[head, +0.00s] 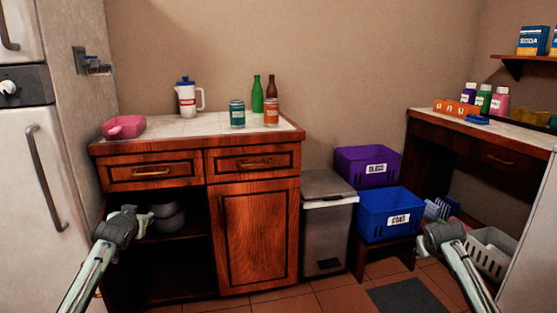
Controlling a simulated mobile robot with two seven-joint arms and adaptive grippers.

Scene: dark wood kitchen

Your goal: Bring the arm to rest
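My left gripper (122,226) is at the lower left, in front of the open shelf of the wooden cabinet (255,235). My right gripper (438,238) is at the lower right, in front of the floor area beside the blue bin. Both look empty, with nothing seen hanging from them. The fingers of both are too small and dark to tell whether they are open or shut. Neither gripper visibly touches anything.
A white fridge (35,175) stands at the left. The counter (180,127) holds a pitcher (188,98), cans, bottles and a pink container (123,127). A trash bin (327,222), purple bin (366,166) and blue bin (388,214) stand right of the cabinet. A desk (480,131) is at right.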

